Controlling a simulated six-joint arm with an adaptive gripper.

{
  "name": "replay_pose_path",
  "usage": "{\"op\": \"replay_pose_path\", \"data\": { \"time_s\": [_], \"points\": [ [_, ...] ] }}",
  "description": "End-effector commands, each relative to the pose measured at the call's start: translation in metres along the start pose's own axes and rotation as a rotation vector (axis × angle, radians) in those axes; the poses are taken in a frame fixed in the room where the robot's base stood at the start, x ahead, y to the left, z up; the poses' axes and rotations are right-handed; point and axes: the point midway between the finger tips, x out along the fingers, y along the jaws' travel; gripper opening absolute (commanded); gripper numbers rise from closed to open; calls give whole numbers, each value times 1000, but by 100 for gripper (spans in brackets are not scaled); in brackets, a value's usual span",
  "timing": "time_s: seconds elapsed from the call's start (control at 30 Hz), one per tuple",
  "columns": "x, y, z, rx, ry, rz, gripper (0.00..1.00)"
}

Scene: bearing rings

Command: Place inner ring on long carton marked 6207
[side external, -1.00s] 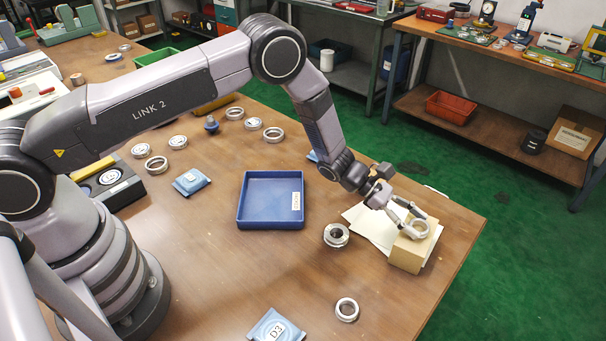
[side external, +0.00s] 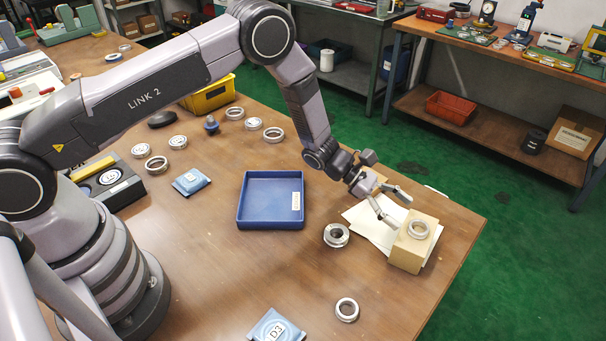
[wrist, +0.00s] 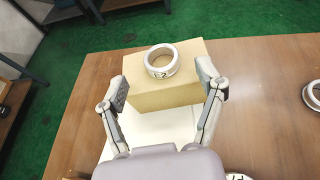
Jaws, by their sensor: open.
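A silver ring (side external: 418,229) lies flat on top of the long tan carton (side external: 407,254) near the table's right edge. In the wrist view the ring (wrist: 162,61) bears a "12"-like mark and sits on the carton's top (wrist: 140,94), towards its far edge. The carton's 6207 mark cannot be read in either view. My gripper (side external: 398,208) is open and empty, a little above and to the left of the carton. In the wrist view its fingers (wrist: 168,90) are spread wide on either side of the carton, apart from the ring.
White paper sheets (side external: 371,229) lie under and beside the carton. A thicker ring (side external: 336,235) and another ring (side external: 347,309) lie on the table nearby. An empty blue tray (side external: 270,224) stands at the middle, with a blue D3 packet (side external: 276,327) in front.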

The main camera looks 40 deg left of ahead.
Motion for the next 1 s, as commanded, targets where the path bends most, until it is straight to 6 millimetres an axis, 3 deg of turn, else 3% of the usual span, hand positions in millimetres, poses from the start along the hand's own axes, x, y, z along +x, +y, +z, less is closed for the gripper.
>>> {"op": "replay_pose_path", "data": {
  "time_s": [0.2, 0.5, 0.57, 0.73, 0.9, 1.0],
  "points": [
    [-50, 1, 0, -1, 1, 4, 70],
    [-85, 0, 8, 22, 1, -7, 70],
    [-93, -3, 22, 68, 7, -26, 70],
    [-143, -30, 96, 352, 65, -138, 70],
    [-214, -83, 158, 728, 199, -273, 70],
    [-257, -118, 178, 945, 305, -342, 70]
  ]
}}
